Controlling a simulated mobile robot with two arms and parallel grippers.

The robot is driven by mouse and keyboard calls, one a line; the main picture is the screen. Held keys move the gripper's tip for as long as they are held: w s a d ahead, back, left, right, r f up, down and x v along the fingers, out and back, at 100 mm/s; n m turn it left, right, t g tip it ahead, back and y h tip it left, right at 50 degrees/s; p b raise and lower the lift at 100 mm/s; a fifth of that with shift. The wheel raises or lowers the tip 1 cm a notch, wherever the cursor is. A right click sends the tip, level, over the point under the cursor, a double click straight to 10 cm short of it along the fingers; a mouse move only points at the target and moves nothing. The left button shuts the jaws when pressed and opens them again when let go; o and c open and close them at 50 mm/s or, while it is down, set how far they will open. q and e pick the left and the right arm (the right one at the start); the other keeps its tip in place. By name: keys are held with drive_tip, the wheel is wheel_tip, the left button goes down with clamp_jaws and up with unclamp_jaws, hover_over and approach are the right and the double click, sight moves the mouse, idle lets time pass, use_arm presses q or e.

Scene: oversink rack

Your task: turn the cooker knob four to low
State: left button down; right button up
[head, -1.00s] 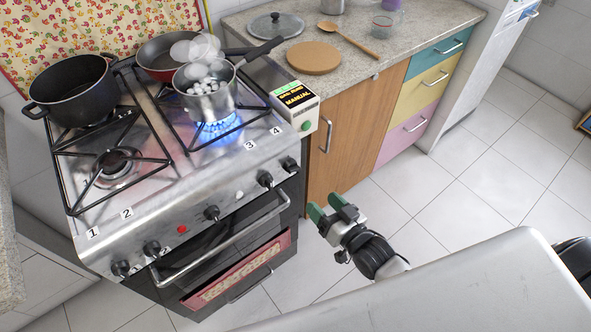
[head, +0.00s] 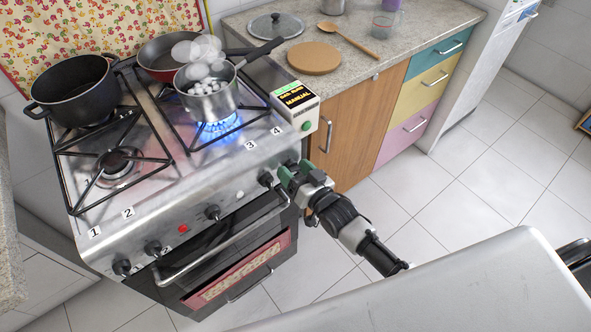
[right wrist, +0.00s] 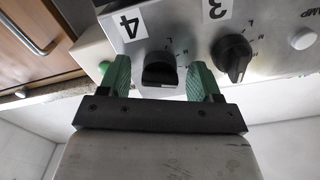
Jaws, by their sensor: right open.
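Cooker knob four (right wrist: 160,70) is a black knob on the cooker's front panel, under the label "4" (head: 277,131). My right gripper (head: 294,171) is at the right end of that panel and mostly hides the knob in the head view. In the right wrist view its green fingers (right wrist: 159,80) are open, one on each side of knob four; I cannot tell whether they touch it. Knob three (right wrist: 234,56) is just beside the right-hand finger, and it also shows in the head view (head: 265,179). My left gripper is not in view.
A blue flame (head: 216,129) burns under a steaming saucepan (head: 208,100) with white pieces. A black pot (head: 72,88) and a frying pan (head: 165,58) stand on the hob. The oven handle (head: 222,245) runs below the knobs. A "MANUAL" box (head: 296,104) stands beside the cooker.

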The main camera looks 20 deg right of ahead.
drive_tip(key=shift+c, duration=0.3)
drive_tip(key=c, duration=0.9)
drive_tip(key=shift+o, duration=0.2)
drive_tip(key=shift+n, duration=0.4)
drive_tip(key=n+p, duration=0.1)
drive_tip(key=n, duration=0.1)
drive_tip(key=shift+n, duration=0.4)
drive_tip(key=n, duration=0.8)
drive_tip(key=shift+d+n, duration=0.1)
drive_tip(key=shift+n, duration=1.9)
